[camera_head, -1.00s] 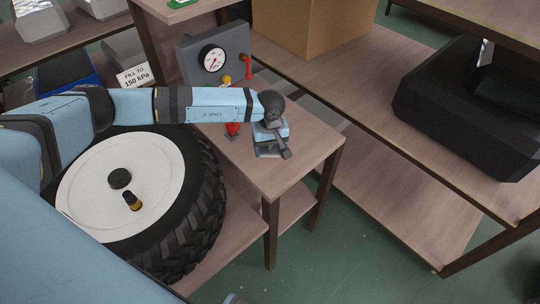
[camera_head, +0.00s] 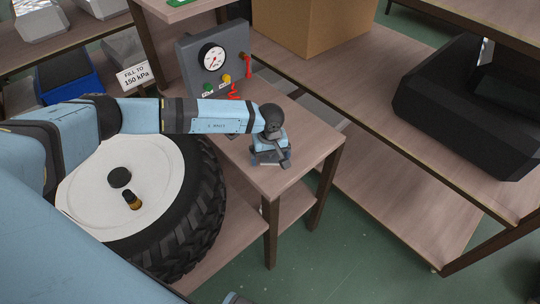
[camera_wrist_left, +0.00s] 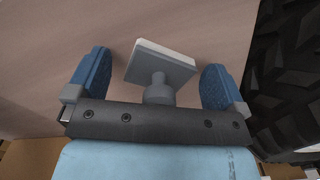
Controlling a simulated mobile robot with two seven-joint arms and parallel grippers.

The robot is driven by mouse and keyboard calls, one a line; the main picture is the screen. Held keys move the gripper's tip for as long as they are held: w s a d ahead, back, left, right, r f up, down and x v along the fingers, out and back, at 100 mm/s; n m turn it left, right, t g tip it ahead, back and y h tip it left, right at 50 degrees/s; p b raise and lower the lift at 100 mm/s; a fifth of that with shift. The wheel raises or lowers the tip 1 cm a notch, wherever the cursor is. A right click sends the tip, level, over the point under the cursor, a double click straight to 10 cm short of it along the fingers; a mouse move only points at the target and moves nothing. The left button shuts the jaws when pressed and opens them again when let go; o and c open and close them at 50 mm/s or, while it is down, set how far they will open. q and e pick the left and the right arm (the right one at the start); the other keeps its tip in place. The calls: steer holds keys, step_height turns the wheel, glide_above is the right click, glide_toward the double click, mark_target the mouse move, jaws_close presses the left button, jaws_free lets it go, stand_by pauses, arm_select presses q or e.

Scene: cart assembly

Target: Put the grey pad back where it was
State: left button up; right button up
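The grey pad (camera_wrist_left: 160,68) is a flat block with a paler face and a round stem, seen in the left wrist view against the wooden table top. My left gripper (camera_wrist_left: 157,62) is open, with one blue finger on each side of the pad and stem. Gaps show on both sides, so the fingers do not grip it. In the head view the left gripper (camera_head: 270,158) is low over the small wooden table (camera_head: 305,150), near its right end. The pad is mostly hidden there by the gripper. My right gripper is not in view.
A grey panel with a gauge (camera_head: 212,58), green and yellow knobs and a red lever stands at the table's back. A large tyre with a white rim (camera_head: 190,225) lies left of the table. A cardboard box (camera_head: 310,25) is on the shelf behind.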

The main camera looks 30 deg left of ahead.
arm_select(q)
steer(key=shift+r, duration=0.1)
step_height(320, 180, up, 12)
steer(key=shift+r, duration=0.1)
stand_by(0.4)
stand_by(0.5)
